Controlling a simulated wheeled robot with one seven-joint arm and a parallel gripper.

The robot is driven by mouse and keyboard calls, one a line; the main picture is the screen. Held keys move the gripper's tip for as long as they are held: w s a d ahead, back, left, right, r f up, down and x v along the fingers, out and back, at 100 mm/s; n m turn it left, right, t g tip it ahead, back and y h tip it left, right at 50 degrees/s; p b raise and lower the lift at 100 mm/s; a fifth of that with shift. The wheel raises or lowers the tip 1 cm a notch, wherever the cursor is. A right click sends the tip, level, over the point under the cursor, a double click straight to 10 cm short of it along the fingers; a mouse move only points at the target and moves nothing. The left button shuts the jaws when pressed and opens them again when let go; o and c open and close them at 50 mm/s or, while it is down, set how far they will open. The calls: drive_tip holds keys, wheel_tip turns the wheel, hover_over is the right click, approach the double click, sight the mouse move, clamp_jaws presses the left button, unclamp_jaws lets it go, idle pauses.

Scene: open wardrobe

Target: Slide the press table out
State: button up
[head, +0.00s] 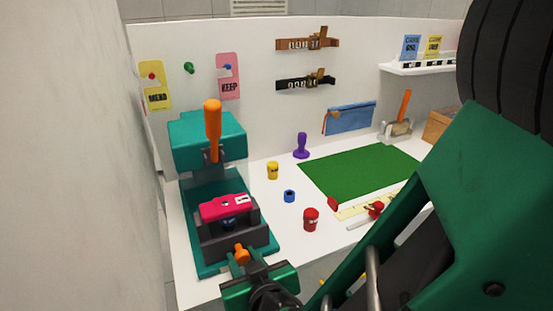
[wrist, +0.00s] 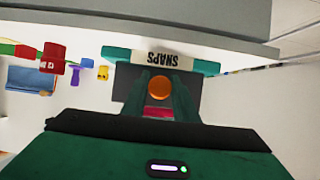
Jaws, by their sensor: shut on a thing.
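The teal press (head: 207,140) stands at the left of the white bench with its orange lever (head: 213,130) upright. Its dark grey press table (head: 222,247) sits on the teal base under the press head, with a pink piece (head: 228,207) on top. An orange knob (head: 241,254) sticks out at the table's front. My gripper (head: 240,263) is shut on this knob. In the wrist view the orange knob (wrist: 159,88) shows between the green fingers, below the SNAPS label (wrist: 163,59). The fingers partly hide the table there.
A yellow pot (head: 272,170), a blue ring-shaped piece (head: 289,196) and a red pot (head: 311,219) stand right of the press. A green mat (head: 360,172) lies farther right. A wall (head: 75,150) is close on the left. My arm covers the lower right.

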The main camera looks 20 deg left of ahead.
drive_tip(key=shift+d, duration=0.35)
drive_tip(key=shift+c, duration=0.2)
drive_tip(key=o, duration=0.4)
drive_tip(key=shift+r, duration=0.1)
drive_tip(key=shift+o, duration=0.2)
drive_tip(key=shift+s+d, duration=0.35)
drive_tip(key=shift+s, duration=0.2)
drive_tip(key=shift+o, duration=1)
drive_tip(key=shift+s, duration=0.15)
